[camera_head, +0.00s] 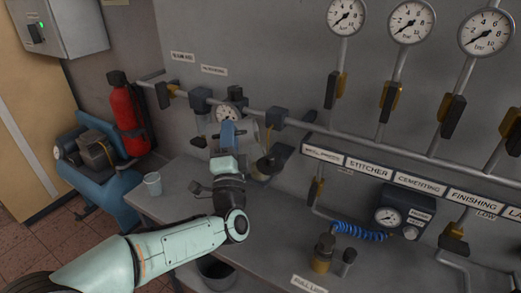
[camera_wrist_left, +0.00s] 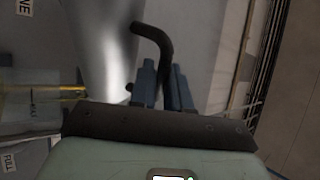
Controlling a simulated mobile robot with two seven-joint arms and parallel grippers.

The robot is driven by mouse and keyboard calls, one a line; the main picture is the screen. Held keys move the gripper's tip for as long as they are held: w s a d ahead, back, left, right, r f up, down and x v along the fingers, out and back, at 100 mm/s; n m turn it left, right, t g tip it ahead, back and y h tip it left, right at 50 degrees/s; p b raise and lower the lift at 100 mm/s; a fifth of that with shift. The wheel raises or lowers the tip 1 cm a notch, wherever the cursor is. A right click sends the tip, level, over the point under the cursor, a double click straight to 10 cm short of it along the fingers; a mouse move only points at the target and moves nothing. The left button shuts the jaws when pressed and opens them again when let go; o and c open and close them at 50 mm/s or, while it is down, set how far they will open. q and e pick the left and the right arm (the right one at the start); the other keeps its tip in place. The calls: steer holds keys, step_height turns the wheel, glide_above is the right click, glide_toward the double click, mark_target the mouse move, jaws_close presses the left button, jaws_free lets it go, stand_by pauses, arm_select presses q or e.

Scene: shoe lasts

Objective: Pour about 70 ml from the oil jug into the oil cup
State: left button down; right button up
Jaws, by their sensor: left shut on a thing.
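My left gripper (camera_head: 228,137) reaches up over the bench in the head view. In the left wrist view its two blue-grey fingers (camera_wrist_left: 163,88) are shut on the black curved handle of the oil jug (camera_wrist_left: 105,40), a shiny silver vessel. A clear, yellowish vessel (camera_wrist_left: 32,100) with a MAX mark, apparently the oil cup, lies left of the jug in that view. Its contents and the jug's spout cannot be made out clearly. In the head view the jug is partly hidden near the gripper. My right gripper is in neither view.
A pale cup (camera_head: 152,184) stands at the bench's left end. A pipe with valves and gauges (camera_head: 346,17) runs along the wall. A red extinguisher (camera_head: 126,118) and blue compressor (camera_head: 95,165) stand left. A blue coiled hose (camera_head: 358,232) lies right.

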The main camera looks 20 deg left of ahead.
arm_select(q)
steer(key=shift+d+r+m+t, duration=0.25)
steer(key=shift+m+t, duration=0.15)
steer(key=shift+m, duration=0.1)
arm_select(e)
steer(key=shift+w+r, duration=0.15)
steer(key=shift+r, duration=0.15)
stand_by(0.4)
arm_select(q)
steer(key=shift+w+d+f+m+t+h, duration=0.15)
steer(key=shift+m+t+h, duration=0.15)
steer(key=shift+m+h, duration=0.25)
